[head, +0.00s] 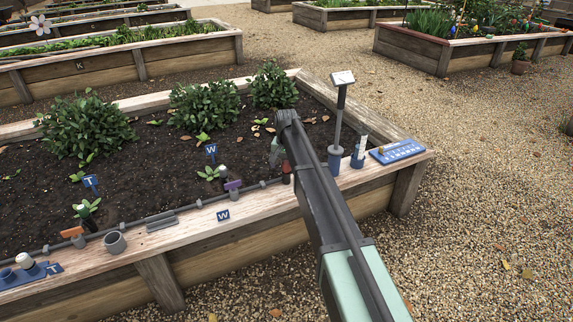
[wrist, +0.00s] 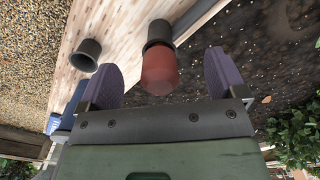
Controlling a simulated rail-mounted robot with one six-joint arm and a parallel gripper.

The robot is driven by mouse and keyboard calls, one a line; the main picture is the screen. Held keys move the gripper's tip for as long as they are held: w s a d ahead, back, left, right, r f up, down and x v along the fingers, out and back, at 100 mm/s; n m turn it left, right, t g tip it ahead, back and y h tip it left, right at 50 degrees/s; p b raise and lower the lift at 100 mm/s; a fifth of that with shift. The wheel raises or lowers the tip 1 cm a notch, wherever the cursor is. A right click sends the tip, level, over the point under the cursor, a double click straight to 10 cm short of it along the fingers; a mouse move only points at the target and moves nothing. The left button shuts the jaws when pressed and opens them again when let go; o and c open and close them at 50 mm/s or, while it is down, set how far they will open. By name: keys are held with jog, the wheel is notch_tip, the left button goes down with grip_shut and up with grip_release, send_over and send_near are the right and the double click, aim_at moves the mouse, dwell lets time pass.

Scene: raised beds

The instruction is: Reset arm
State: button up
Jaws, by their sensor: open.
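My gripper (wrist: 165,75) is open in the wrist view, its two purple-grey fingers standing wide apart. A red, rounded-ended object (wrist: 160,72) shows in the gap between them, seated in a dark round holder (wrist: 160,33). Gaps show on both sides of the red object, so neither finger appears to touch it. In the head view the red object (head: 286,172) stands at the bed's front rim, just below the green body of my gripper, and my arm partly hides this area. The fingers are not clear there.
The wooden rim (head: 188,213) carries a grey cup (head: 115,243), a blue tray (head: 398,151), a blue holder (head: 358,158) and a tall post with a pale head (head: 342,78). Bushes (head: 204,104) and a dark pipe line the soil. Gravel (head: 480,200) lies open at right.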

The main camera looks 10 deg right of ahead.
jog(key=shift+r+p, duration=3)
jog(key=shift+r, duration=0.35)
jog(key=shift+f, duration=0.1)
